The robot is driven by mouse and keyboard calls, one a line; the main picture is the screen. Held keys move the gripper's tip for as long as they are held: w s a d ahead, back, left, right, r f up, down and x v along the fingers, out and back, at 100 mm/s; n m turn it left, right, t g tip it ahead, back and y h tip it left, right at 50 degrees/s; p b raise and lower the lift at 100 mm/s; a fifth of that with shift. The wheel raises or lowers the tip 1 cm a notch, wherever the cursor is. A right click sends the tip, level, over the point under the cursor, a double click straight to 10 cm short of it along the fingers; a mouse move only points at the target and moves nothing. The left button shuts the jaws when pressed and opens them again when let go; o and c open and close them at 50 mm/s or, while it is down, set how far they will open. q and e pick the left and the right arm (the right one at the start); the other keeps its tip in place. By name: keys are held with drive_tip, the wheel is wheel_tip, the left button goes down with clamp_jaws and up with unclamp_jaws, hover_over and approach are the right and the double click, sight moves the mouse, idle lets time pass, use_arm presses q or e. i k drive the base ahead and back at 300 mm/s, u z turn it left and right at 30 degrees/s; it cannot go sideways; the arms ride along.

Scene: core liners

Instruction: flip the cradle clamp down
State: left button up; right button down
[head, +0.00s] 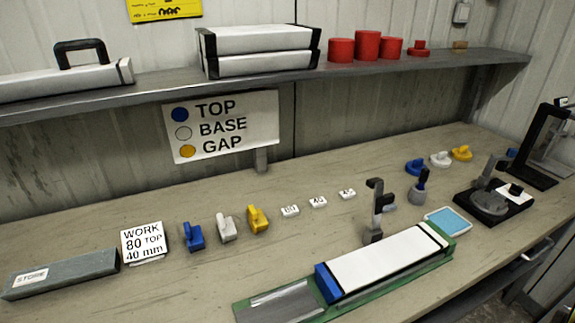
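The cradle (265,297) is a long green tray at the front of the bench, running from lower middle up to the right. A white core liner (380,268) lies in it, with a blue cap (326,284) on its near-left end and a black band near its far-right end. The grey clamp (376,212) stands upright at the back edge of the cradle, with its arm raised and a dark pad (388,199) on its right side. It is clear of the liner. Neither of my grippers shows in the head view.
Behind lie blue, white and yellow caps (258,219), small numbered tags (318,202) and a work card (145,243). A grey stamp-like tool (419,188) and a blue pad (448,221) are right of the clamp. A shelf (270,86) overhangs the back.

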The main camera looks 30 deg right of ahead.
sight(377, 183)
drive_tip(key=u, duration=0.85)
drive_tip(key=k, duration=1.7)
drive_tip(key=z, duration=1.1)
drive_tip(key=i, duration=0.9)
